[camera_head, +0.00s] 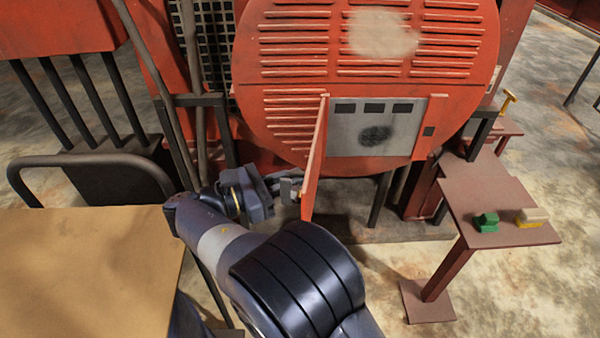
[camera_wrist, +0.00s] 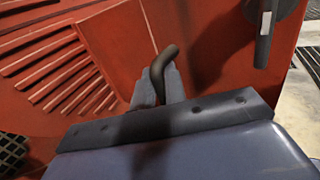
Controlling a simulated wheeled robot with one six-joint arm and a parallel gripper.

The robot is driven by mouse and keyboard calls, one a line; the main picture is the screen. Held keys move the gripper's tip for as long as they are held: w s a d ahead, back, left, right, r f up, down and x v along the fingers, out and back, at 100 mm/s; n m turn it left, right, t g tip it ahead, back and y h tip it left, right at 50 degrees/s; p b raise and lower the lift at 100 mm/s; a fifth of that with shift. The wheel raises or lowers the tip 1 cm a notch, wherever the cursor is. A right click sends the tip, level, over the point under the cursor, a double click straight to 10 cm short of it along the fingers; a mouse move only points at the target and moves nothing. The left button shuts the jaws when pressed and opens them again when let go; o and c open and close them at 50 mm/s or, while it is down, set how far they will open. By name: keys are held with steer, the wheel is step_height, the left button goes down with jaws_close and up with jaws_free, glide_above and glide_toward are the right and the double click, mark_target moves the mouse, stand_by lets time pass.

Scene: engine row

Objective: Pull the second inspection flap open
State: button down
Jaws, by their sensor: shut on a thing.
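The red inspection flap (camera_head: 315,160) stands swung out from the round red engine cover (camera_head: 290,90), seen nearly edge-on in the head view. It hangs from the left side of a rectangular opening with a grey inner panel (camera_head: 345,142) bearing dark slots and a dark smudge. My gripper (camera_head: 290,188) is at the flap's left side, near its lower outer end. In the wrist view my gripper (camera_wrist: 157,88) is shut on a dark bent handle (camera_wrist: 160,72) in front of red metal. The handle's lower part is hidden by my gripper.
A grey latch-like lever (camera_wrist: 265,30) shows at the wrist view's upper right. A brown side table (camera_head: 500,205) at right holds a green block (camera_head: 486,222) and a yellow-based block (camera_head: 532,216). A tan tabletop (camera_head: 80,270) and dark rail (camera_head: 90,160) are at left.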

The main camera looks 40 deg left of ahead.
steer(key=shift+r, duration=0.3)
steer(key=c, duration=1.6)
jaws_free()
steer(key=shift+w, duration=0.15)
steer(key=shift+o, duration=0.2)
steer(key=p+v, duration=0.3)
steer(key=v, duration=0.8)
steer(key=shift+f+p, duration=0.15)
steer(key=shift+p, duration=0.2)
steer(key=shift+w, duration=0.1)
